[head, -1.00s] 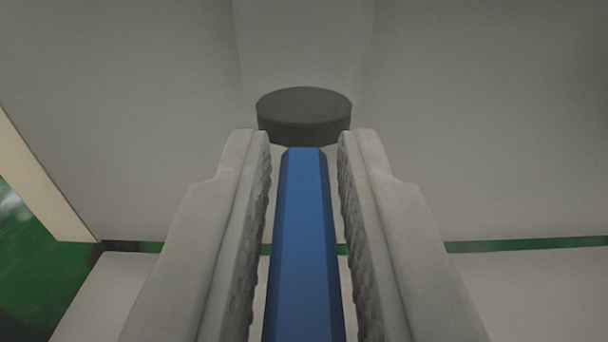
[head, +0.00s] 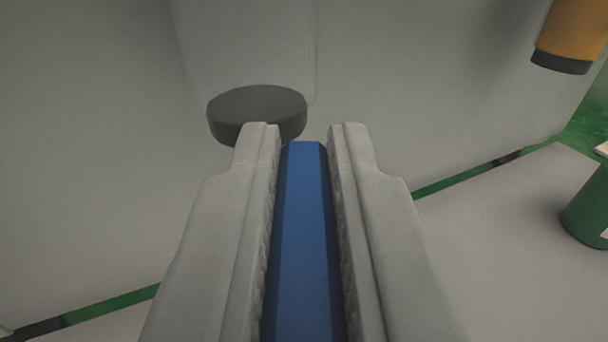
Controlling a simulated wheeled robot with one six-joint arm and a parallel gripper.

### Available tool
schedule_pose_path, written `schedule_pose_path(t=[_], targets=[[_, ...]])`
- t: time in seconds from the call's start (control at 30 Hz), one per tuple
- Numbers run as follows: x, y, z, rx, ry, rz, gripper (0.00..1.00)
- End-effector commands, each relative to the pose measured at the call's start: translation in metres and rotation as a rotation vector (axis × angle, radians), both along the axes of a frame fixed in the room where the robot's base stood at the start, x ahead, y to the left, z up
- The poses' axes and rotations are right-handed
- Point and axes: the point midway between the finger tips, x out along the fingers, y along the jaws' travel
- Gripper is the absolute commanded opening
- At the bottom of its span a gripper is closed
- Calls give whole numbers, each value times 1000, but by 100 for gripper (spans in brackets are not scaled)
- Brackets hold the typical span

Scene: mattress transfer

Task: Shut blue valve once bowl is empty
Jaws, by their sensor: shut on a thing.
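The blue valve shows as a long blue handle (head: 303,240) running straight away from me between my two grey fingers. My gripper (head: 304,138) is shut on this handle, with the ribbed inner pads along its two sides. The handle's far end lies close to level with the fingertips. Its near end leaves the bottom of the picture. The valve body is not visible. No bowl can be seen in this view, so its contents cannot be told.
A dark grey round end piece (head: 257,113) sits under a pale cylinder (head: 248,45), just beyond the left fingertip. An orange cylinder (head: 574,28) with a dark end hangs at upper right. A green container (head: 590,208) stands at the right edge. Pale surface lies between.

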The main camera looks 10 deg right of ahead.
Motion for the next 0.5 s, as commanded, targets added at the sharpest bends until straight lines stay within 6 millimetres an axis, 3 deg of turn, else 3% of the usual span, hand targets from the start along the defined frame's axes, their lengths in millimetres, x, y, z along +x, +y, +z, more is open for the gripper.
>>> schedule_pose_path(t=[0.5], targets=[[4, 11, 0, 2, 0, -488, 0]])
